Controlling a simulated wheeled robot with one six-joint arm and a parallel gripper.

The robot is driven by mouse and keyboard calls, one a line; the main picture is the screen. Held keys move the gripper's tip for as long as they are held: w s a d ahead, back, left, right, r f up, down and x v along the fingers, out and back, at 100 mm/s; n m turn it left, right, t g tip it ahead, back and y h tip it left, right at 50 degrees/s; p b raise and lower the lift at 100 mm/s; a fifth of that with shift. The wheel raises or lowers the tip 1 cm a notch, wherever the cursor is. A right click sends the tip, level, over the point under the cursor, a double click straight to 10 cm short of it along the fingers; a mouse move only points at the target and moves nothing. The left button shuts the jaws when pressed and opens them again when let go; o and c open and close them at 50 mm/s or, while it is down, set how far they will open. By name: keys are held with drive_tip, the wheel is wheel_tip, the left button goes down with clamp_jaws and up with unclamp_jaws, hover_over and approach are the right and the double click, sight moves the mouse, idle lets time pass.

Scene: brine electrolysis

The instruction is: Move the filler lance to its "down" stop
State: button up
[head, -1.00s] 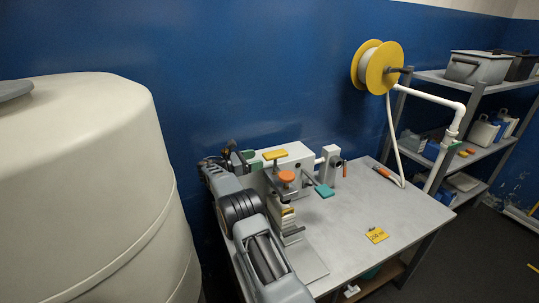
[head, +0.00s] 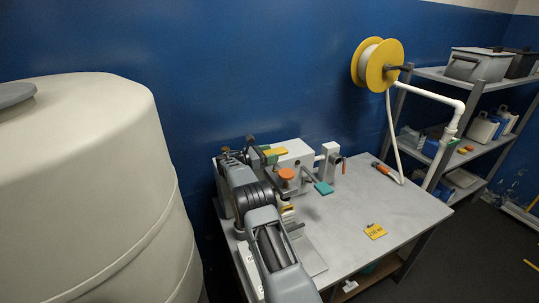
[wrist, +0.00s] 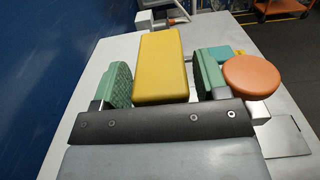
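The apparatus on the table has a white box (head: 297,153) with a yellow block-shaped handle (head: 277,151) on top, an orange round knob (head: 287,173) and a teal paddle (head: 323,187). No label shows which part is the filler lance, so I cannot tell. In the wrist view the yellow block (wrist: 161,66) lies between the green finger pads of my gripper (wrist: 164,82). The orange knob (wrist: 250,77) is just right of the right finger.
A large cream tank (head: 95,190) stands at the left. A yellow hose reel (head: 378,65) hangs on the wall, with a white pipe below. A yellow tag (head: 375,232) and an orange-handled tool (head: 384,170) lie on the table (head: 350,215). The table's right part is mostly clear.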

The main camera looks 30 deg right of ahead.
drive_tip(key=c, duration=1.1)
drive_tip(key=shift+o, duration=0.2)
wheel_tip(320, 180, down, 5)
drive_tip(key=b, duration=0.3)
drive_tip(key=shift+r, duration=0.1)
drive_tip(key=o, duration=1.3)
drive_tip(key=shift+a, duration=0.1)
drive_tip(key=a+b, duration=0.1)
drive_tip(key=a, duration=0.3)
drive_tip(key=w+a+b, duration=0.1)
drive_tip(key=a, duration=0.4)
drive_tip(key=a+b, duration=0.1)
drive_tip(key=a, duration=0.3)
drive_tip(key=shift+w+a, duration=0.3)
drive_tip(key=shift+w, duration=0.1)
